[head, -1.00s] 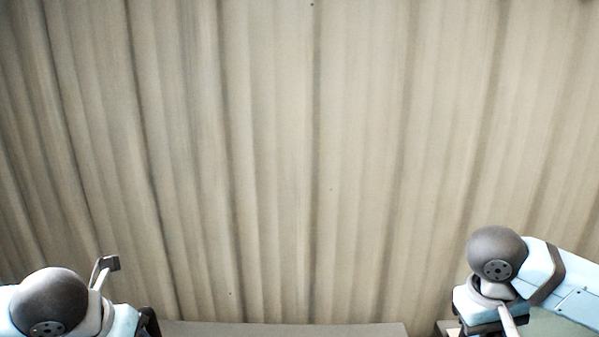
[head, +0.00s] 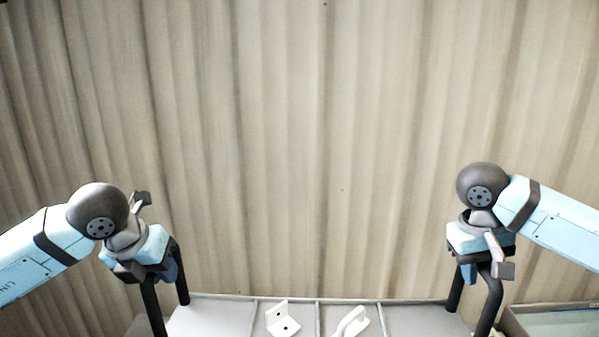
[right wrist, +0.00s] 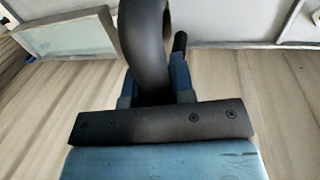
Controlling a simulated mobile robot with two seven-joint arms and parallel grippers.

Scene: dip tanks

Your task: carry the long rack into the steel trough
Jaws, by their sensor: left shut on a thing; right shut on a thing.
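The long rack (head: 230,313) is a pale grey tray with dividers and a black arched handle at each end. Its near part is cut off by the bottom of the head view. A white angle bracket (head: 283,320) and a white handle-shaped part (head: 350,322) lie in it. My left gripper (head: 168,270) is shut on the left handle (head: 151,305). My right gripper (head: 468,272) is shut on the right handle (head: 487,308). In the right wrist view that handle (right wrist: 146,45) passes between the blue fingers. I cannot identify the steel trough for certain.
A container with a pale rim and greenish inside (head: 560,322) is at the lower right, beside the rack's right end. It also shows in the right wrist view (right wrist: 70,42). A beige corrugated backdrop (head: 320,150) fills the background.

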